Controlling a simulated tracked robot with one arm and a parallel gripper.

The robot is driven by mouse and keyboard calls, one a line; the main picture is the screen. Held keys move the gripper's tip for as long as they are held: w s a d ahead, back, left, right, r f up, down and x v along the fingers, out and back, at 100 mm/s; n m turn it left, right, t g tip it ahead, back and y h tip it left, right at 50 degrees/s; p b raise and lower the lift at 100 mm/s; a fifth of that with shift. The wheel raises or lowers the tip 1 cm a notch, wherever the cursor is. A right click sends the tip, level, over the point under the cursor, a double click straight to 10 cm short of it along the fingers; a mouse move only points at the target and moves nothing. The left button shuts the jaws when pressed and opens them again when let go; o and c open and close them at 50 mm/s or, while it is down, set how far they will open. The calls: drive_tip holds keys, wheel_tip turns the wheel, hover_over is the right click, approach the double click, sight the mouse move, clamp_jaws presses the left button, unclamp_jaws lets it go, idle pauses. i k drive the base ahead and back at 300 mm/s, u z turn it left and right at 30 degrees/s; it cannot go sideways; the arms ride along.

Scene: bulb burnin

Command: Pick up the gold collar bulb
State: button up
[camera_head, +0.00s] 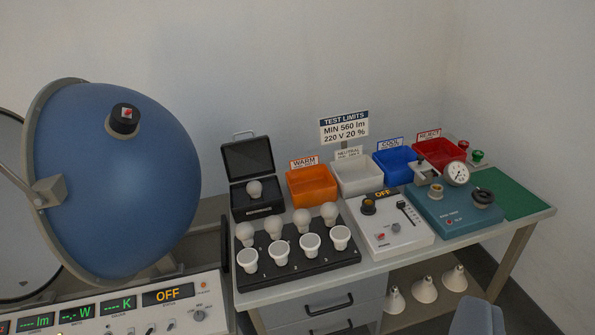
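No gold collar can be made out on any bulb at this size. One white bulb (255,189) stands in an open black case (249,160) at the back left of the bench. A black rack (300,262) in front of it holds a back row of round white bulbs, such as the one at its right end (329,213), and a front row of flat-faced white lamps (310,244). The bulbs' lower ends are mostly hidden in the rack and case. My gripper does not show in this view.
A large blue sphere (120,190) and its control panel (150,310) fill the left. Orange (313,198), white, blue and red bins line the back. Test boxes stand right of the rack. Cone-shaped lamps (425,290) sit on the lower shelf.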

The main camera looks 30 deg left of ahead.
sight(254, 188)
drive_tip(key=u, duration=0.25)
drive_tip(key=i, duration=1.45)
drive_tip(key=u, duration=1.1)
drive_tip(key=i, duration=0.65)
drive_tip(key=u, duration=0.35)
drive_tip(key=k, duration=0.9)
drive_tip(key=u, duration=0.2)
drive_tip(key=i, duration=0.9)
drive_tip(key=z, duration=0.15)
